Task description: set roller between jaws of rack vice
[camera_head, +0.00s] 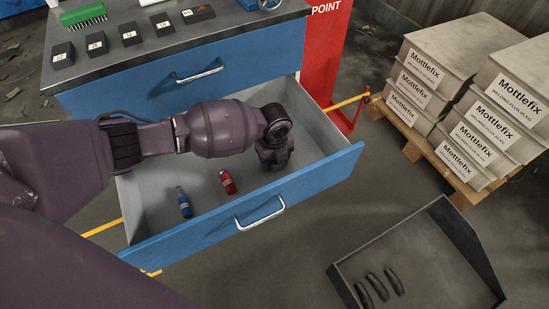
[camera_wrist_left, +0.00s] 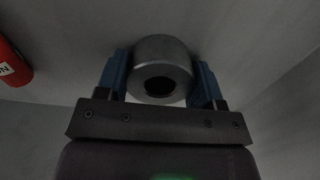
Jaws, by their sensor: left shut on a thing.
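The roller (camera_wrist_left: 161,54) is a grey metal cylinder with a dark round bore, its end facing the left wrist camera. My left gripper (camera_wrist_left: 160,78) has its two blue fingers shut on it, one on each side. In the head view my left gripper (camera_head: 273,155) points down inside the open drawer (camera_head: 155,170), toward its right end. The roller is hidden there behind my wrist. I cannot make out the rack vice for certain. My right gripper is not in view.
A blue bottle (camera_head: 183,202) and a red bottle (camera_head: 227,182) lie in the drawer; walls surround it. Several small dark boxes (camera_head: 97,44) and a green brush (camera_head: 83,15) sit on the bench top. A dark tray (camera_head: 420,260) and stacked Mottlefix boxes (camera_head: 430,65) stand right.

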